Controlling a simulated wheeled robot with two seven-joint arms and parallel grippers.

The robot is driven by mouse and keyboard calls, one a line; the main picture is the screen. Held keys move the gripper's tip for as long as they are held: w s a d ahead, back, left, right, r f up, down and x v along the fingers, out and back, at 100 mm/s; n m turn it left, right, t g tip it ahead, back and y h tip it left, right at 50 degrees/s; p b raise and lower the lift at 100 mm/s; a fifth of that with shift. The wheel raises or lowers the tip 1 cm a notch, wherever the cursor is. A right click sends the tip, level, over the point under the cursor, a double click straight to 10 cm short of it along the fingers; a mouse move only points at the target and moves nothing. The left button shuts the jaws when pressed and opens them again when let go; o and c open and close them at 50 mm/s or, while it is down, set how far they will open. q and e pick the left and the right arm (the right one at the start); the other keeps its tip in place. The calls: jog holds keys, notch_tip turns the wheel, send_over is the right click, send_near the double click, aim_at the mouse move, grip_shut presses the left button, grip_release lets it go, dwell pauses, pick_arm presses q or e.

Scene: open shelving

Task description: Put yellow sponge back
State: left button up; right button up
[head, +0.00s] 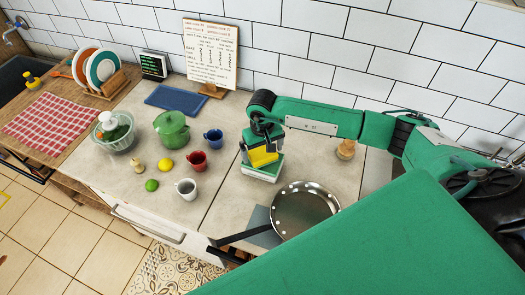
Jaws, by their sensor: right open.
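The yellow sponge (263,157) sits on top of a green and white block-shaped thing (261,172) on the counter, left of the frying pan. My right gripper (261,146) is open and points down right over the sponge, with its fingers around or close beside it. The gripper partly hides the sponge, and I cannot tell whether the fingers touch it. My left gripper is not in view.
A frying pan (305,209) lies just in front on the right. Red (197,160), blue and white mugs, a lemon, a lime, a green pot (172,128) and a glass bowl stand to the left. A small round jar (346,149) is near the wall.

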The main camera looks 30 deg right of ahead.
aim_at(262, 152)
notch_tip(262, 152, up, 11)
jog(key=b, duration=0.4)
dwell(0.4)
